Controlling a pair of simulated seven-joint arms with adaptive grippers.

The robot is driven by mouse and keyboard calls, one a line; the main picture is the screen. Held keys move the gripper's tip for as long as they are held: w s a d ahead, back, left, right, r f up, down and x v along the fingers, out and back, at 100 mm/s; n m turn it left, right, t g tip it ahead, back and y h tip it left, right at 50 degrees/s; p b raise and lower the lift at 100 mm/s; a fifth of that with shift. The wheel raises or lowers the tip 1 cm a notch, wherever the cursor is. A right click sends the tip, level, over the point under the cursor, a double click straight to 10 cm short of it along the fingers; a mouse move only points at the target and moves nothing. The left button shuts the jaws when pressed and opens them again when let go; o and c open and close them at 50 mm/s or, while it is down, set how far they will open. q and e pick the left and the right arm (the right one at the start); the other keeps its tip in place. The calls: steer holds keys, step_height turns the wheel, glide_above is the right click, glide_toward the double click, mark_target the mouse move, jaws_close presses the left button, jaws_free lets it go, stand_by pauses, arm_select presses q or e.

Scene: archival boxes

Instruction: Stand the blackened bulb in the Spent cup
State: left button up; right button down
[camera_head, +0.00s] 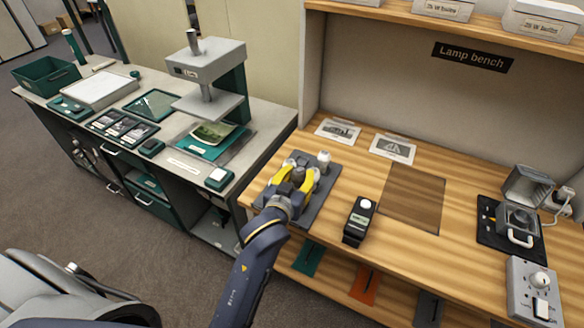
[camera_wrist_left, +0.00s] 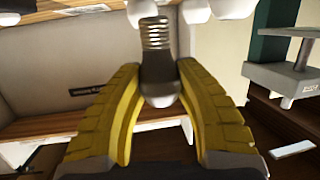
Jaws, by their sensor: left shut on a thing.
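My left gripper (camera_head: 298,178) is over the grey block (camera_head: 326,194) at the left end of the wooden bench. Its yellow fingers are closed around a dark bulb (camera_head: 298,174). In the left wrist view, the bulb's ribbed metal base (camera_wrist_left: 155,35) and dark grey glass (camera_wrist_left: 160,92) show between the fingers. White bulbs (camera_head: 323,159) stand beside the gripper on the block. I cannot tell whether the held bulb is clear of the block. I cannot make out a cup labelled Spent. My right gripper is not in view.
A small black device (camera_head: 358,222) with a white dome stands right of the block. A brown mat (camera_head: 413,198) lies bare mid-bench. Printed cards (camera_head: 392,148) lie at the back. A lamp fixture (camera_head: 519,220) and a grey control box (camera_head: 533,290) stand at the right.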

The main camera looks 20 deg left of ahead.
arm_select(q)
steer(key=shift+s+d+f, duration=0.1)
steer(key=shift+d+f, duration=0.3)
steer(key=shift+f, duration=2.95)
steer(key=shift+f, duration=0.7)
steer(key=o, duration=0.9)
steer(key=shift+c, duration=0.2)
steer(key=v, duration=1.1)
steer(key=shift+r, duration=0.1)
